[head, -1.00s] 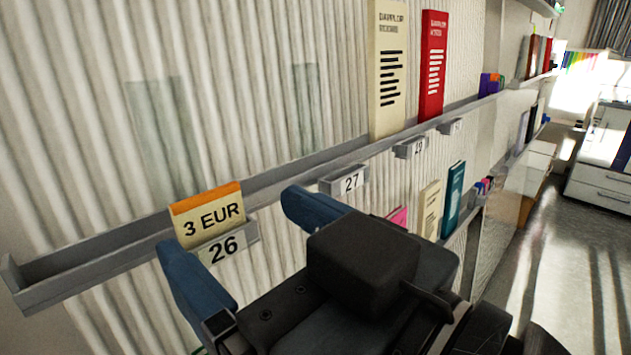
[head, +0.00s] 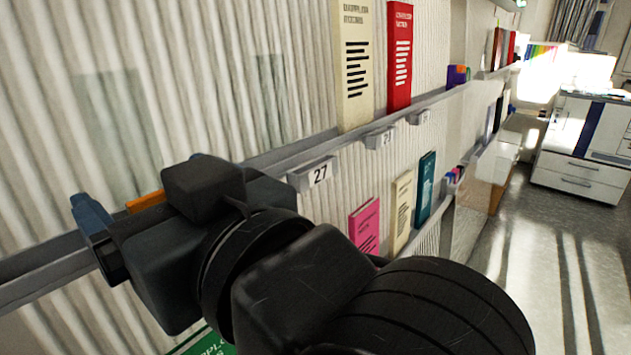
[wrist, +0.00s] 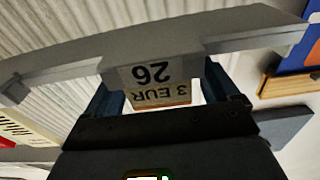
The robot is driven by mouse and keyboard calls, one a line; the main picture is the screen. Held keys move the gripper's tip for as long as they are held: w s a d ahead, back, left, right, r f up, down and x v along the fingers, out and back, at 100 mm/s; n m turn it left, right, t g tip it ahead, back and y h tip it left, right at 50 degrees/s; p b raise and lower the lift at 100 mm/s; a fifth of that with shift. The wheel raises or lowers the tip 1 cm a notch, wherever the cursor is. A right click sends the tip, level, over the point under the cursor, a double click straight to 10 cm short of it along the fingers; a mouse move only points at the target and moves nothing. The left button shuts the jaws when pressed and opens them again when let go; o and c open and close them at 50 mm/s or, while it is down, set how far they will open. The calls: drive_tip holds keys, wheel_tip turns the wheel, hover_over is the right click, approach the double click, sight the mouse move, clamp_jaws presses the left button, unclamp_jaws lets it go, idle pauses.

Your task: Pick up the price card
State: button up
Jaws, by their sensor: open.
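The price card (wrist: 160,94), cream with an orange edge and "3 EUR", appears upside down in the wrist view. It stands at the shelf rail, beside or behind the holder labelled 26 (wrist: 150,74). In the head view only its orange top edge (head: 145,201) shows; my gripper hides the rest. My gripper (head: 138,182) is open at the card. In the wrist view its two blue fingers (wrist: 160,84) stand on either side of the card, with gaps visible. I see no clear contact.
The grey rail (head: 30,262) runs along the corrugated wall, with the label 27 holder (head: 318,174) right of my gripper. A cream book (head: 354,70) and a red book (head: 399,55) stand farther along. A pink book (head: 364,228) stands on the lower shelf.

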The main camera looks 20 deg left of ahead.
drive_tip(key=shift+c, duration=0.3)
drive_tip(key=c, duration=1)
drive_tip(key=shift+o, duration=0.2)
drive_tip(key=shift+r, duration=0.1)
